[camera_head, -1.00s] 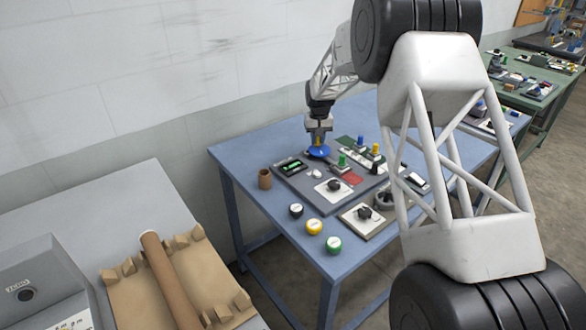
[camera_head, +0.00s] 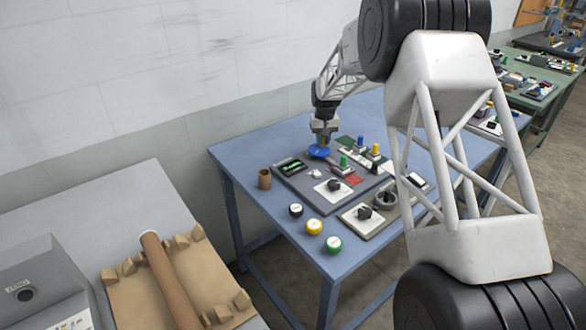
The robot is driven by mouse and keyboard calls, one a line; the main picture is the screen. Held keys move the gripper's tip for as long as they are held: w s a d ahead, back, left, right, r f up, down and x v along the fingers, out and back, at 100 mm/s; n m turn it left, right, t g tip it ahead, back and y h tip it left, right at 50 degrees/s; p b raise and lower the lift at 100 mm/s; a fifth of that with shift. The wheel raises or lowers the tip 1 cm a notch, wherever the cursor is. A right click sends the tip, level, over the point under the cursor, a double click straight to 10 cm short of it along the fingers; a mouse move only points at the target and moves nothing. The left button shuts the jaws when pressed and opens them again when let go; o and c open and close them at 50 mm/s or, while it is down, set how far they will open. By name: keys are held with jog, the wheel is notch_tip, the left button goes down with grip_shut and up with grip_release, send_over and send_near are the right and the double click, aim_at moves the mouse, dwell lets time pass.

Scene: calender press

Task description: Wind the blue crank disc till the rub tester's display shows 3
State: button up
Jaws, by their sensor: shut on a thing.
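The blue crank disc (camera_head: 319,152) sits at the back left part of a grey panel on the blue table. My gripper (camera_head: 321,140) points down over the disc and is shut on its crank, which the fingers hide. The dark display with green marks (camera_head: 292,167) lies on the panel just left of and in front of the disc. Its digits are too small to read.
A brown cup (camera_head: 264,179) stands left of the panel. Black (camera_head: 296,210), yellow (camera_head: 314,227) and green (camera_head: 334,244) round pieces lie along the table's front. Green and yellow knobs (camera_head: 376,149) rise right of the disc. A wall is close behind.

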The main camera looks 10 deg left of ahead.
jog(key=shift+s+d, duration=0.3)
jog(key=shift+d, duration=0.15)
